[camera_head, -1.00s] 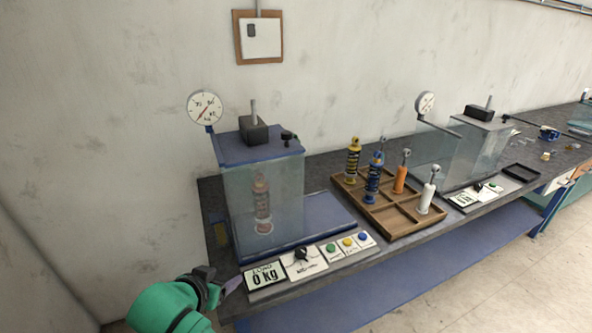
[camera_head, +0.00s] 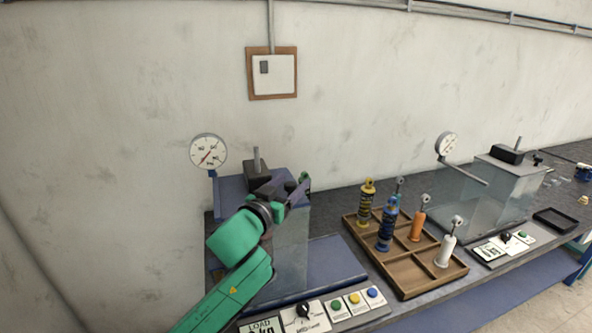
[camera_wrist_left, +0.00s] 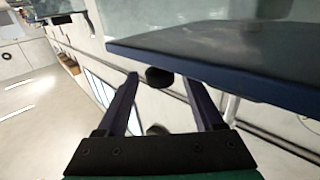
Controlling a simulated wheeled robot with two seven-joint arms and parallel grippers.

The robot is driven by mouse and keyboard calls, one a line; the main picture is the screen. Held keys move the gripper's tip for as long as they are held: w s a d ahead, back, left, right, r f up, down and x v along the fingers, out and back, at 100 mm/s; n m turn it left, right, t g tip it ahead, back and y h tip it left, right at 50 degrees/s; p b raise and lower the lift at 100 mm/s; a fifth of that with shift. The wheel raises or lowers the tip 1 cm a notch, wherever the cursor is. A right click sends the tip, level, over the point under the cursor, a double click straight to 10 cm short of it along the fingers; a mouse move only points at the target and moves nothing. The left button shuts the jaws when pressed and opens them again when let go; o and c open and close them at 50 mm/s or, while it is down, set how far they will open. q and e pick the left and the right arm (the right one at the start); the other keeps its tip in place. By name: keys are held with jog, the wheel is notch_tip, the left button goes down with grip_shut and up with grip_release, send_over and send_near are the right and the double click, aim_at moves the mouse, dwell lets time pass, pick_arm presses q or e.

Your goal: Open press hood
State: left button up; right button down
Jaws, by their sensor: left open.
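The near press has a clear hood (camera_head: 291,250) with a blue top plate (camera_head: 230,188). The hood is down over the press base. My left gripper (camera_head: 302,184) is at the top right corner of the hood, and my arm covers much of its front. In the left wrist view, the open fingers (camera_wrist_left: 162,79) stand either side of a dark round knob (camera_wrist_left: 159,77) beside the edge of the blue plate (camera_wrist_left: 190,65). I cannot tell whether they touch the knob. My right gripper is out of view.
A wooden tray (camera_head: 407,276) with several shock absorbers stands right of the press. A control panel with colored buttons (camera_head: 354,299) lies in front. A gauge (camera_head: 208,151) rises at the hood's back left. A second press (camera_head: 500,190) stands farther right.

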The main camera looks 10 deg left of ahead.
pick_arm(q)
jog(key=x, duration=0.3)
jog(key=shift+w+f, duration=0.15)
jog(key=shift+w, duration=0.3)
jog(key=shift+s, duration=0.3)
jog(key=shift+c, duration=1.3)
grip_shut()
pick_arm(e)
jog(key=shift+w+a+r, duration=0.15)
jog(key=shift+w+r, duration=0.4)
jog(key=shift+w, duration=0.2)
